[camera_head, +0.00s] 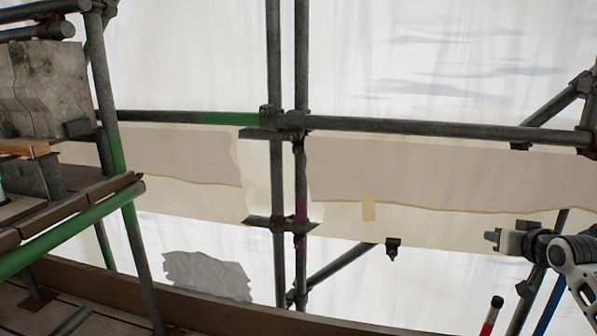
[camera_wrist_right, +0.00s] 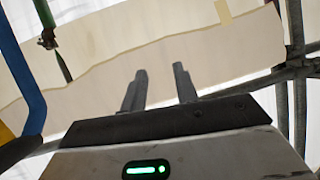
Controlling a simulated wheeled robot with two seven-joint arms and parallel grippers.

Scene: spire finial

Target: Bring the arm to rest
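My right gripper (camera_head: 492,237) is at the right of the head view, its fingers pointing left in front of the pale sheeting. In the right wrist view its two fingers (camera_wrist_right: 160,70) stand apart with nothing between them. The gripper is open and empty, and it touches nothing that I can see. My left gripper does not show in either view.
Scaffold tubes surround the space, with an upright pair (camera_head: 301,80) in the middle and a horizontal tube (camera_head: 420,126) across. A stone block (camera_head: 45,88) sits on a platform at left.

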